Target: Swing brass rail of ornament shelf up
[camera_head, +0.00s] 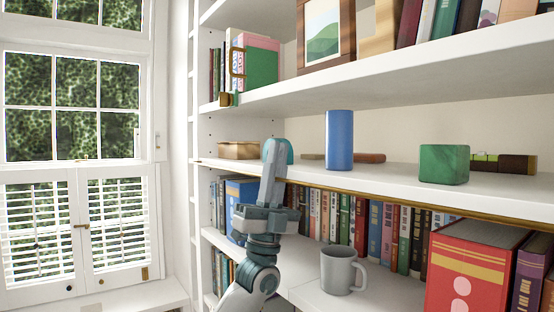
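The ornament shelf (395,179) is the white middle shelf. Its brass rail (425,207) runs low along the front edge, below the shelf's top surface. My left gripper (278,152) points upward in front of the shelf edge, left of the blue cylinder. It covers part of the rail and shelf edge. I cannot tell whether its fingers are apart or touch the rail. My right gripper is not in view. On the shelf stand a blue cylinder (339,140) and a green cube (444,164).
A tan box (238,150), a lying brown cylinder (370,157) and a green-brown block (503,163) also sit on the shelf. Below are a grey mug (341,271), a red book (470,270) and rows of books. A shuttered window (75,150) is at left.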

